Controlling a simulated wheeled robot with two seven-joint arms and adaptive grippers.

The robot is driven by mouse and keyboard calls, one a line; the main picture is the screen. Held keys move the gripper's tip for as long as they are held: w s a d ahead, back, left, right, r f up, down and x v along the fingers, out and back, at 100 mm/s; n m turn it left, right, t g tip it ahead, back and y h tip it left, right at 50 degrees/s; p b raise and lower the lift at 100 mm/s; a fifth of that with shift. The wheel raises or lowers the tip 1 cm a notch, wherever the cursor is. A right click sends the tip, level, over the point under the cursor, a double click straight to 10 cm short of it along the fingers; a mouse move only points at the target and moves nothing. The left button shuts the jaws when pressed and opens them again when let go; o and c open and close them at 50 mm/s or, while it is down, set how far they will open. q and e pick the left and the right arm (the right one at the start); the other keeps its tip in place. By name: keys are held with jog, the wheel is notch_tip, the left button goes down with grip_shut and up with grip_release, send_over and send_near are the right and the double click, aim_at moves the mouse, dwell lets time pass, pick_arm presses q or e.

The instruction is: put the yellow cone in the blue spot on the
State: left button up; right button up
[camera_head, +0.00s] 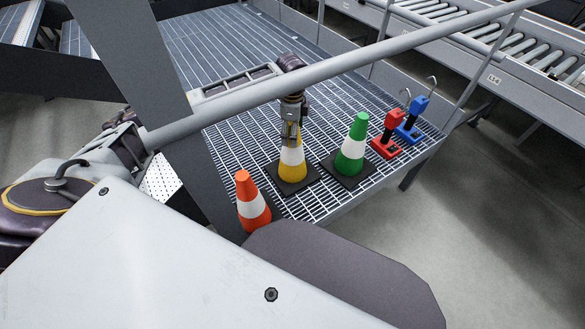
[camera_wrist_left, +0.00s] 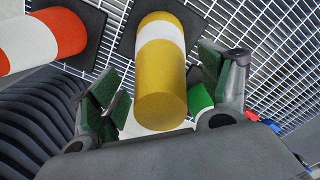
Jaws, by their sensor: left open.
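The yellow cone (camera_head: 292,166) with a white band stands upright on the grated catwalk (camera_head: 235,155), between the orange cone (camera_head: 251,202) and the green cone (camera_head: 352,148). My left gripper (camera_head: 291,134) is over the cone's top from above. In the left wrist view the yellow cone (camera_wrist_left: 160,95) lies between the open fingers of the gripper (camera_wrist_left: 155,100), with the fingers on both sides of it. I cannot tell whether they touch it. No blue spot shows clearly. My right gripper is not in view.
A red block with a handle (camera_head: 387,138) and a blue one (camera_head: 411,122) stand right of the green cone. A grey rail (camera_head: 330,68) crosses above the catwalk. A roller conveyor (camera_head: 500,50) lies beyond. Grating behind the cones is clear.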

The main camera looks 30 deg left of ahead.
pick_arm(q)
jog(key=shift+f, duration=0.15)
dwell(0.3)
grip_shut()
dwell(0.4)
